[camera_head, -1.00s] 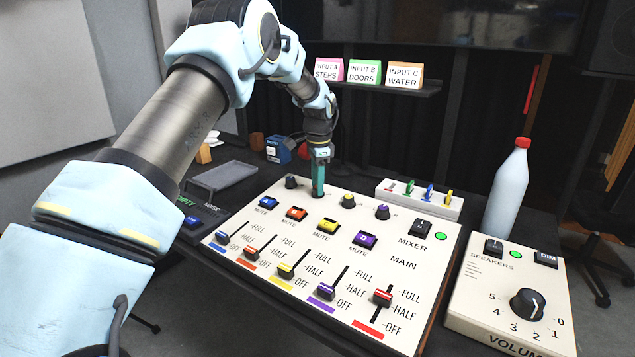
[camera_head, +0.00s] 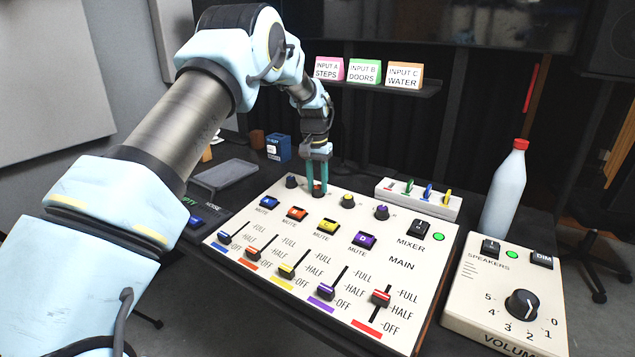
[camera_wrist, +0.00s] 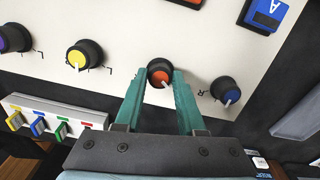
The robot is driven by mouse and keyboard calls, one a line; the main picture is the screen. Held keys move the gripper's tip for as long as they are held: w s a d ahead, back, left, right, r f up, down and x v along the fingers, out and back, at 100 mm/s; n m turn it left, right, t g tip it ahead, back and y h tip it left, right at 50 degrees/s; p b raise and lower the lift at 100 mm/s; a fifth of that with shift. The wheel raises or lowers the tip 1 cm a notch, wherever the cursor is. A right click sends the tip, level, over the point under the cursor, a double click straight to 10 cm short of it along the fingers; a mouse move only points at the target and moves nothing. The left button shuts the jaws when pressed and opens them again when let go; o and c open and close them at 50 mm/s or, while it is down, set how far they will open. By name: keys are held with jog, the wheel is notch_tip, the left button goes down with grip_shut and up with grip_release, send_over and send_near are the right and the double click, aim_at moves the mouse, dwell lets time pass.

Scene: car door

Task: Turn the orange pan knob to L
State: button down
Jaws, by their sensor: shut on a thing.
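The orange pan knob (camera_wrist: 160,74) is a black round knob with an orange cap on the cream mixer panel (camera_head: 392,262). In the wrist view its short white pointer is toward the bottom, slightly right. My gripper (camera_wrist: 159,77) is shut on it, with one green finger on each side. In the head view my gripper (camera_head: 318,190) reaches down to the knob, the fingers hiding part of it. Small letters show on the panel near the knobs, but the knob's own L is not clear.
The blue-capped knob (camera_wrist: 226,90) and yellow-capped knob (camera_wrist: 84,55) stand close on either side. A purple-capped knob (camera_head: 382,212) is farther along. Mute buttons and sliders lie in front. A white block with coloured switches (camera_head: 418,199) stands behind the panel.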

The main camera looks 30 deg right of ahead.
aim_at(316, 188)
jog(key=shift+n, duration=0.6)
jog(key=c, duration=0.5)
grip_release()
jog(key=shift+r, duration=0.1)
notch_tip(316, 188, up, 11)
jog(key=b, duration=0.1)
jog(key=shift+a+b, duration=0.3)
jog(key=shift+b, duration=0.1)
jog(key=shift+f, duration=0.2)
